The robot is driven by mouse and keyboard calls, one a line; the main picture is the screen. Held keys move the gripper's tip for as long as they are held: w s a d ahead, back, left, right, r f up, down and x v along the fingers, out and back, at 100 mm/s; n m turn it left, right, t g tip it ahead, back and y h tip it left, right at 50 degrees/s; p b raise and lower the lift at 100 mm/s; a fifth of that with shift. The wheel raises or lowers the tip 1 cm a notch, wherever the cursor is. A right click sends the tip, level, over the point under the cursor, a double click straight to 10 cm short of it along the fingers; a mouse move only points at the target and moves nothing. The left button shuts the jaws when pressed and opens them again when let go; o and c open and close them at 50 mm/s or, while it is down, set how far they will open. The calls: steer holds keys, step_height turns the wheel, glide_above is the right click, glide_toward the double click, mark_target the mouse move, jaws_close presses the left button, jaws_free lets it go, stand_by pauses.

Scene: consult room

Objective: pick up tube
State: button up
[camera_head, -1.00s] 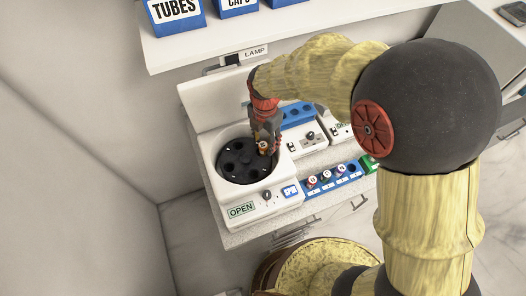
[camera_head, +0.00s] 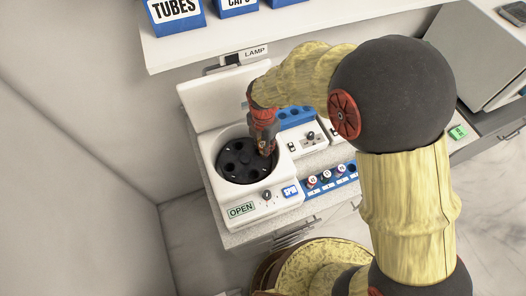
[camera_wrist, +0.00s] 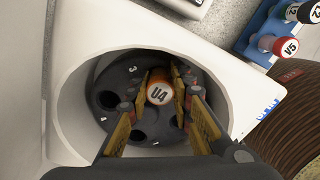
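A tube with an orange and white cap marked U4 (camera_wrist: 160,92) stands in a hole of the black rotor (camera_wrist: 152,132) inside the white centrifuge, with its cap up and its body hidden. The same rotor shows in the head view (camera_head: 238,161), where my gripper (camera_head: 266,151) points down into the bowl at its right side. In the wrist view my gripper (camera_wrist: 161,88) has its two yellow-padded fingers apart, one on each side of the U4 cap. A narrow gap seems to show on both sides, so it looks open around the tube and not clamped.
The bowl's white wall (camera_wrist: 68,90) stands close around my fingers. The centrifuge lid (camera_head: 215,97) is up behind. A blue rack with several capped tubes (camera_head: 327,184) lies to the right. A shelf (camera_head: 300,35) with blue boxes is above.

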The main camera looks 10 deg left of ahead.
steer(key=c, duration=0.4)
